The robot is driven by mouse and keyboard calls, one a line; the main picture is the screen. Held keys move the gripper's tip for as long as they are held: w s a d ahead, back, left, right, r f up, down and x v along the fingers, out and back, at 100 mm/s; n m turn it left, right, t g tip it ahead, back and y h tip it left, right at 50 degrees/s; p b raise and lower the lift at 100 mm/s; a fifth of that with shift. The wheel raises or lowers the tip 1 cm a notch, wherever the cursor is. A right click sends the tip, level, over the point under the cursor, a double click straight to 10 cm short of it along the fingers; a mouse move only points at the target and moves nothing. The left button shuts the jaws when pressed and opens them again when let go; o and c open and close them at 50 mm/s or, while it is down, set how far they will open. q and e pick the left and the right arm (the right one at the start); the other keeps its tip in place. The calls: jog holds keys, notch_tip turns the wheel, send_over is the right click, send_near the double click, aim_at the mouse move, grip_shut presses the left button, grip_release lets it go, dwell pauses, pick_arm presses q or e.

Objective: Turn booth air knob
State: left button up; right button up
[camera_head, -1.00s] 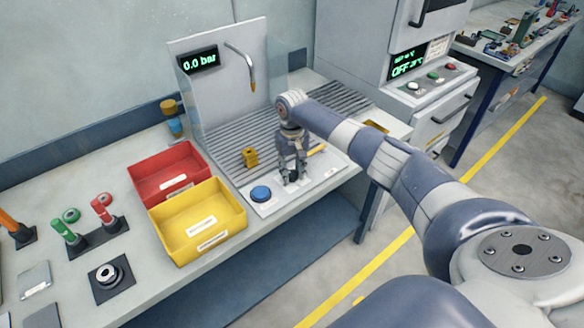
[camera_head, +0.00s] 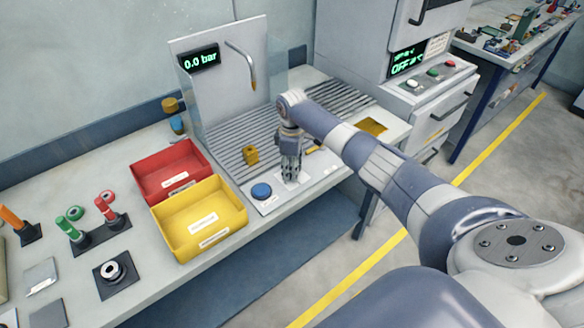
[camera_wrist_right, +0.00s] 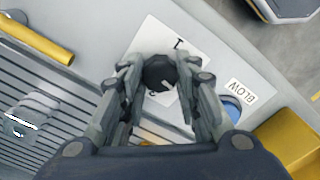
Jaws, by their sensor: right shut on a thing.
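The booth air knob (camera_wrist_right: 160,74) is a dark round knob with a pale pointer mark, on a white label plate (camera_wrist_right: 188,38) in the right wrist view. My right gripper (camera_wrist_right: 163,84) is shut on it, one finger on each side. In the head view, my right gripper (camera_head: 290,178) points down onto the booth's front panel, and it hides the knob there. The booth display (camera_head: 200,60) reads 0.0 bar. My left gripper is not in view.
A blue button (camera_head: 261,191) sits left of the gripper, beside a BLOW label (camera_wrist_right: 240,88). A yellow block (camera_head: 251,155) lies on the slatted grate. Yellow (camera_head: 208,242) and red (camera_head: 160,192) bins stand to the left. A nozzle (camera_head: 246,65) hangs above the grate.

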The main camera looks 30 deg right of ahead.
jog(key=shift+w+r+n, duration=0.1)
jog(key=shift+n, duration=2.1)
jog(key=o, duration=1.1)
notch_tip(320, 180, up, 12)
